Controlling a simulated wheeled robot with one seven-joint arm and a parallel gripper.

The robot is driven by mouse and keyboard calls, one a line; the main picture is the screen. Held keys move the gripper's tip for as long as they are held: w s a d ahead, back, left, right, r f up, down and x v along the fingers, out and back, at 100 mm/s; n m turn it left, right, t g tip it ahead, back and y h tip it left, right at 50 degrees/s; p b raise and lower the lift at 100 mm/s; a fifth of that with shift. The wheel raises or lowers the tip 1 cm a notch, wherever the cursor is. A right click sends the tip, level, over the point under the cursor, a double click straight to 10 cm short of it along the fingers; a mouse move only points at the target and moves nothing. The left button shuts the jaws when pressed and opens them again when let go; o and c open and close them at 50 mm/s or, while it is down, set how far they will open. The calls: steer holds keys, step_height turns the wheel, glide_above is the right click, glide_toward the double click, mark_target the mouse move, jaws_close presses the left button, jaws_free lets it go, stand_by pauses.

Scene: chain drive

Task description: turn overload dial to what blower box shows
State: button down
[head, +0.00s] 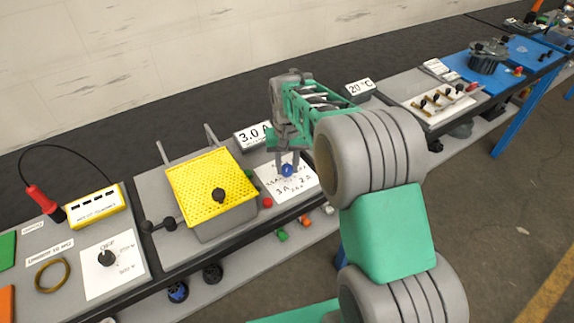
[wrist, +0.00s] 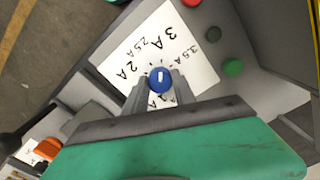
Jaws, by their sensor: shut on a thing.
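The overload dial is a blue knob (head: 287,170) on a white plate (head: 303,185); it also shows in the wrist view (wrist: 159,80). My gripper (head: 286,167) comes down from above and is shut on the knob, one finger on each side. In the wrist view the knob carries a short white mark, roughly upright in the picture. The plate around it (wrist: 110,62) reads 2 A, 2.5 A, 3 A and 3.5 A, with another label partly hidden by the fingers. A display box (head: 252,136) behind the plate shows 3.0 A.
A yellow perforated cover (head: 207,185) with a black knob stands left of the plate. Red (head: 267,202) and green (head: 260,173) buttons sit beside the plate. Another display (head: 360,88) reads 20 °C. A white dial panel (head: 115,270) is at the front left.

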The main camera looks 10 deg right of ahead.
mark_target(287, 168)
steer(key=shift+m, duration=0.4)
steer(key=c, duration=1)
jaws_free()
steer(key=shift+c, duration=0.2)
step_height(287, 168, up, 8)
steer(key=shift+f+b, duration=0.1)
steer(key=shift+b, duration=0.3)
steer(key=s+n+t, duration=0.2)
steer(key=s+t, duration=0.1)
steer(key=s, duration=1.7)
steer(key=shift+s+f+n, duration=0.15)
steer(key=shift+f+n, duration=0.15)
steer(key=shift+f, duration=0.15)
